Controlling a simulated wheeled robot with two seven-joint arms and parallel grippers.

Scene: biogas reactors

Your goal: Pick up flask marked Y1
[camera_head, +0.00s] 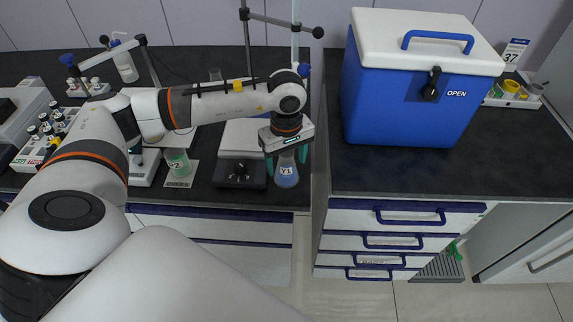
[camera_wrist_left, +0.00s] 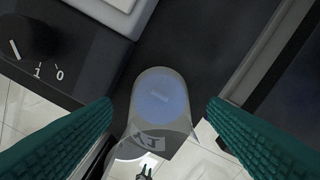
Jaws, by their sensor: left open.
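The flask marked Y1 (camera_head: 286,174) holds blue liquid and stands near the front edge of the dark bench in the head view. My left gripper (camera_head: 287,160) is above it, with one green finger on each side of the flask's upper part. In the left wrist view, the clear flask (camera_wrist_left: 160,100) is seen from above between the two open green fingers (camera_wrist_left: 158,125). Gaps show on both sides, so neither finger appears to touch it. Its label shows partly, upside down. My right gripper is not in view.
A black stirrer base with a knob (camera_head: 240,173) stands just left of the flask. Farther left is a flask marked Y2 (camera_head: 178,164) with green liquid. A blue cooler box (camera_head: 405,105) stands on the right bench, across a narrow gap. Stand rods rise behind my gripper.

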